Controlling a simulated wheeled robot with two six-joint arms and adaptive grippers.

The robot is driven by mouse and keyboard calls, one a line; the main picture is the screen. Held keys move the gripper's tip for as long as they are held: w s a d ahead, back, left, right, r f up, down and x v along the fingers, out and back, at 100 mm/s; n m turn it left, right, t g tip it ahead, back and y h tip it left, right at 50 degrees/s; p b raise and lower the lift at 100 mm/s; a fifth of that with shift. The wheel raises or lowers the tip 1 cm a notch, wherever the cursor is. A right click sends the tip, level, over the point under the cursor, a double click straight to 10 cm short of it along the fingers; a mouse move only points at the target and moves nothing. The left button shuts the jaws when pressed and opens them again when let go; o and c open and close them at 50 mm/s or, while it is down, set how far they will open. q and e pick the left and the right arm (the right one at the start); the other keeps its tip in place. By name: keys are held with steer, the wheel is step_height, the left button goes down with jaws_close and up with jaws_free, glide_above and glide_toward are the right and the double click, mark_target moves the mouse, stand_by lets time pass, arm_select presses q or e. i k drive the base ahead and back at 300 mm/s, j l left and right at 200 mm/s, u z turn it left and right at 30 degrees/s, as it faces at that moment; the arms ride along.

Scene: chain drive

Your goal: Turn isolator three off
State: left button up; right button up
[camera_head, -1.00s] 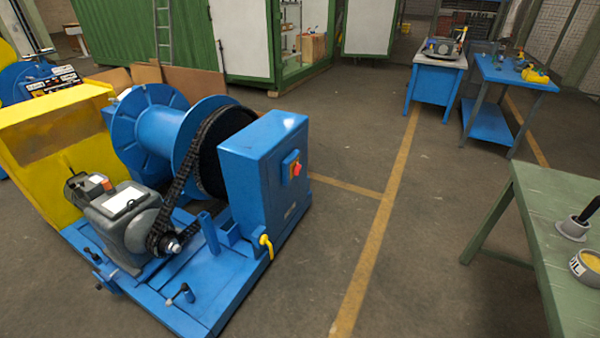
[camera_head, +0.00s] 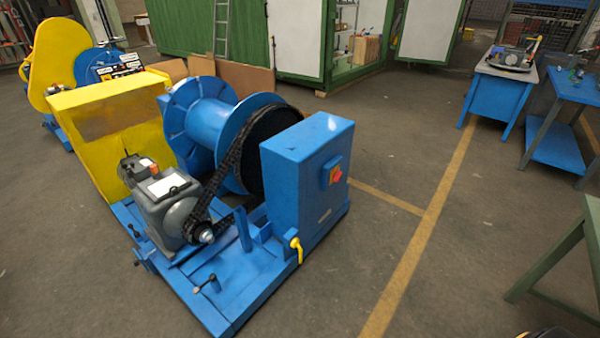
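A yellow lever handle (camera_head: 296,248) is low on the cabinet's front corner. Neither of my grippers is in view. A dark rounded shape shows at the bottom right edge, too cut off to identify.
The blue winch (camera_head: 215,130) with its chain and grey motor (camera_head: 168,203) stands left of centre, beside a yellow guard (camera_head: 110,125). A green table (camera_head: 590,225) is at the right edge. The floor (camera_head: 430,285) right of the machine is clear, with yellow lines.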

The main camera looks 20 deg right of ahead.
mark_target(336, 175)
steer(key=i+l+u, duration=0.2)
steer(key=l, duration=0.35)
steer(key=i+l+u, duration=0.25)
steer(key=l, duration=0.3)
steer(key=l+u, duration=0.2)
steer(key=l, duration=0.35)
steer(key=l+u, duration=0.2)
steer(key=l, duration=0.45)
